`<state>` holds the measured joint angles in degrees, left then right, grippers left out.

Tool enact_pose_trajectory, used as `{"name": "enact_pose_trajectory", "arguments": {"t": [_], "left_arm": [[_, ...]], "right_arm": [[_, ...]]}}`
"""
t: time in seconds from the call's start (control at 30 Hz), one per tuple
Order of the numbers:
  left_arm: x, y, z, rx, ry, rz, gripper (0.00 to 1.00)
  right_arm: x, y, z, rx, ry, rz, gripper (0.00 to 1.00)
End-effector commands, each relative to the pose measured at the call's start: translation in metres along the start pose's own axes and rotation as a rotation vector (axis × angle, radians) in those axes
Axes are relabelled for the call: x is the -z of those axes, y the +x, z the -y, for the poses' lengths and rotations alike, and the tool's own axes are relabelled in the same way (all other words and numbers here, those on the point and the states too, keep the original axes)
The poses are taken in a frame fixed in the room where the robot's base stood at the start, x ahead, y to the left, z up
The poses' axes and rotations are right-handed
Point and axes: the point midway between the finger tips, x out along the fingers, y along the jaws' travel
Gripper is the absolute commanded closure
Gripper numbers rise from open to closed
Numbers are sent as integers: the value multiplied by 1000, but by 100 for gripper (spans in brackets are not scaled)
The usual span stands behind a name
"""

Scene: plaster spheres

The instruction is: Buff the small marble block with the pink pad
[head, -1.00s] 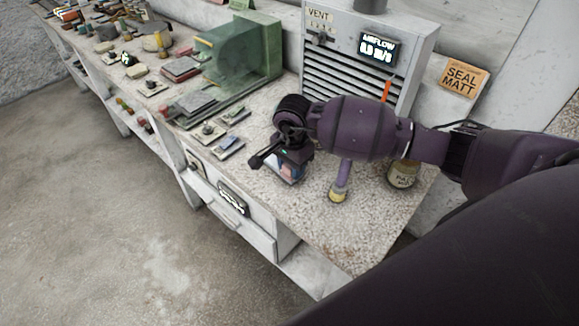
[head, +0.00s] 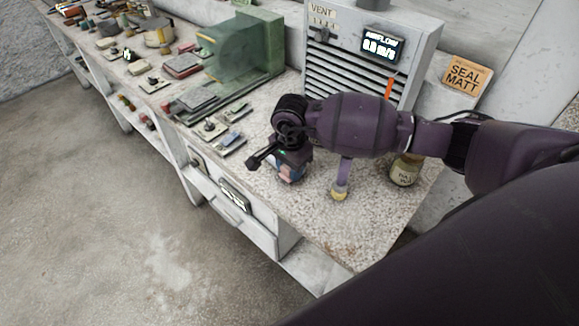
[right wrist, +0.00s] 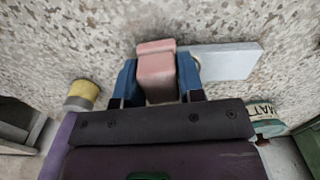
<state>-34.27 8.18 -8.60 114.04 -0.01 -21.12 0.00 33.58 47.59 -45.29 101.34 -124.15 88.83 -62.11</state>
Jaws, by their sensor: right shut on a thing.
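My right gripper (right wrist: 158,88), also seen in the head view (head: 289,176), has its blue fingers shut on the pink pad (right wrist: 157,72). The pad sticks out past the fingertips, over the speckled worktop. The small marble block (right wrist: 228,61), flat and pale grey, lies just to the right of the pad in the right wrist view. The pad's edge overlaps the block's left end there; I cannot tell whether they touch. In the head view, the gripper largely hides the pad and block. My left gripper is not in view.
A labelled jar (head: 404,171) is farther right. Small plates (head: 228,141) lie to the left, below a green hood (head: 245,58). The vent unit (head: 350,60) stands behind. The front right worktop is clear.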

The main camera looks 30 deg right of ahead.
Motion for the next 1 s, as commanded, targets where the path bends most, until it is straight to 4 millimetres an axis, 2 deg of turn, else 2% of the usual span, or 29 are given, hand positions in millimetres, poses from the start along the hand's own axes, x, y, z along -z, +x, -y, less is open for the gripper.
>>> {"name": "enact_pose_trajectory", "arguments": {"t": [0.03, 0.4, 1.0], "left_arm": [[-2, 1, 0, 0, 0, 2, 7], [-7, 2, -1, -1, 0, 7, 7], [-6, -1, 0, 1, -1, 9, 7]], "right_arm": [[6, 7, -4, -14, 8, -10, 99], [22, 4, -3, -11, 11, -16, 99], [-2, -3, -1, -4, 5, -11, 99]]}}
